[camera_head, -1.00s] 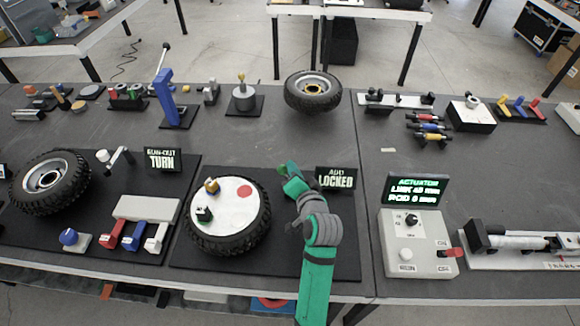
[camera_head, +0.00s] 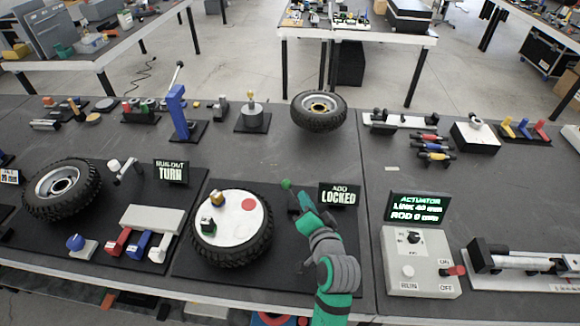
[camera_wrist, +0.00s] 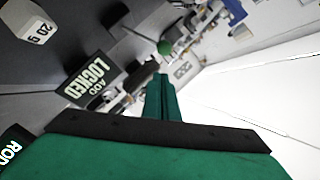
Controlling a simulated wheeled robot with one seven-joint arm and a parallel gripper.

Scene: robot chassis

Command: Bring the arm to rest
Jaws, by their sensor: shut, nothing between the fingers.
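My gripper (camera_head: 301,196) is raised over the front of the bench, right of the flat wheel and just in front of the sign reading "LOCKED". Its green fingers are closed together and hold nothing; in the wrist view the closed fingers (camera_wrist: 161,92) show at the middle. My arm rises from the front edge of the bench and is bent. A green ball knob (camera_head: 286,184) shows just beyond the fingers, and also in the wrist view (camera_wrist: 165,47), where it looks apart from them.
The wheel with a white disc (camera_head: 232,231) lies left of my arm, with small blocks on top. The LOCKED sign (camera_head: 339,195) stands close behind my gripper. The actuator control box (camera_head: 419,262) is to the right. A tyre (camera_head: 319,111) lies farther back; bench between is bare.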

